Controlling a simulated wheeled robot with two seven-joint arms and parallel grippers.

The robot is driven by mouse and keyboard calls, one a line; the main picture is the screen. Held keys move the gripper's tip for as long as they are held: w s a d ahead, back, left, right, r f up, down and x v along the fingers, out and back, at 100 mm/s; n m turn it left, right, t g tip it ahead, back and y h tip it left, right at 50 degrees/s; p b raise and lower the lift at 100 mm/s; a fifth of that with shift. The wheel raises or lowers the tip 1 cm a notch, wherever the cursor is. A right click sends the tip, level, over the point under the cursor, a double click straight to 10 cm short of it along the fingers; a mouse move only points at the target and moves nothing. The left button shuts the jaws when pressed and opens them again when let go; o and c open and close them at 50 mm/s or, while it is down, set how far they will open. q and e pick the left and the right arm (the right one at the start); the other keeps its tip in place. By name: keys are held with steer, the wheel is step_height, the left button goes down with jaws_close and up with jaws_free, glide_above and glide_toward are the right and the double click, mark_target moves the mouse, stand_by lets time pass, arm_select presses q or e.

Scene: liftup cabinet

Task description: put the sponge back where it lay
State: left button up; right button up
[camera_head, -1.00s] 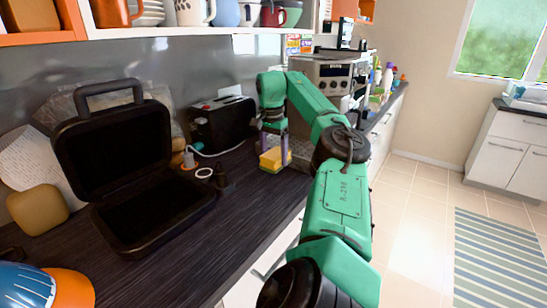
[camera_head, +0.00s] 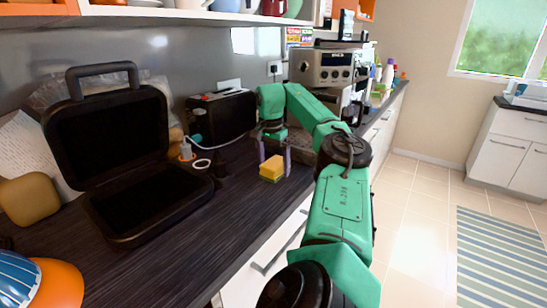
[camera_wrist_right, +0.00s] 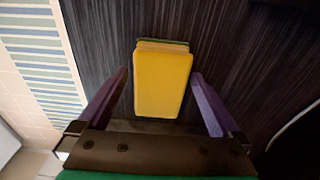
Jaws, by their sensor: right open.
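The sponge (camera_head: 272,166) is yellow with a green layer and lies on the dark wooden countertop near its front edge. It also shows in the right wrist view (camera_wrist_right: 162,84), flat on the counter. My right gripper (camera_head: 274,164) is open, with its purple fingers apart on either side of the sponge. In the right wrist view the fingers (camera_wrist_right: 160,80) stand clear of the sponge, with a gap on both sides. My left gripper is out of view.
An open black case (camera_head: 125,235) stands on the counter at left. A black toaster (camera_head: 221,116) and a white cable loop (camera_head: 201,163) are behind the sponge. An orange and blue cap (camera_head: 55,285) lies at front left. The counter between case and edge is clear.

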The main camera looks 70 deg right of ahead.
mark_target(272, 164)
step_height(272, 164, up, 12)
steer(key=a+p, duration=0.1)
steer(key=p, duration=0.6)
steer(key=shift+w, duration=0.2)
